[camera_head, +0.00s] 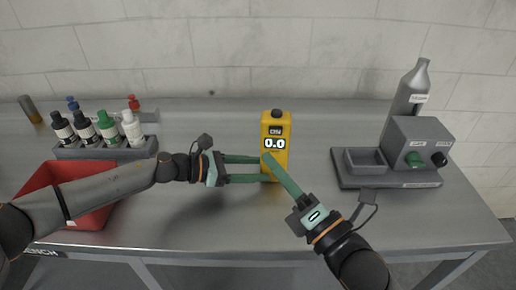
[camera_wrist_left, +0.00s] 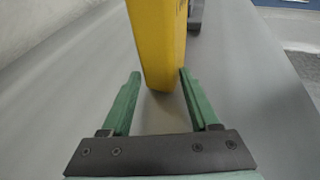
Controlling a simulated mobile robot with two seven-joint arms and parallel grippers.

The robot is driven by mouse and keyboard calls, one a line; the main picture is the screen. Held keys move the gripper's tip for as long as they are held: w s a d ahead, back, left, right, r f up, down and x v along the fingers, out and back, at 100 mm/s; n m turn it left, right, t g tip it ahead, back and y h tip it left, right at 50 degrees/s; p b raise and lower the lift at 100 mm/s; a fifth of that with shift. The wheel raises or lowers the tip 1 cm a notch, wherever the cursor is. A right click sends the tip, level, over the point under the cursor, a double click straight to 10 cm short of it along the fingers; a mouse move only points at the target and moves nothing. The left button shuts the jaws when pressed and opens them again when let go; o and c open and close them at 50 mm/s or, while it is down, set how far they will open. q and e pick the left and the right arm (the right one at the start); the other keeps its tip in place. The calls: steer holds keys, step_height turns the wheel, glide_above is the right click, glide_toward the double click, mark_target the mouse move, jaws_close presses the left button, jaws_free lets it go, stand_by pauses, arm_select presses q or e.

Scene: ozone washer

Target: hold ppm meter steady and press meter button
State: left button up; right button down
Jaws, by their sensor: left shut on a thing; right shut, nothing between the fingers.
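The yellow ppm meter (camera_head: 275,130) stands upright on the grey table, with a dark knob on top and a display reading 0.0. My left gripper (camera_head: 264,169) reaches in from the left and is shut on the meter's lower body. In the left wrist view, the meter (camera_wrist_left: 160,45) rises between the green fingertips (camera_wrist_left: 160,75). My right gripper (camera_head: 268,158) is shut and empty. Its fingertips lie in front of the meter, just below the display; whether they touch it I cannot tell. The meter button cannot be made out; the right fingers cover part of the front.
A rack (camera_head: 105,150) of several bottles and a red bin (camera_head: 85,205) are at the left. A grey machine (camera_head: 415,140) with a green knob and a tray stands at the right, a grey bottle (camera_head: 410,90) behind it. Table between the meter and machine is clear.

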arm_select(q)
steer(key=o, duration=1.1)
steer(key=shift+c, duration=0.2)
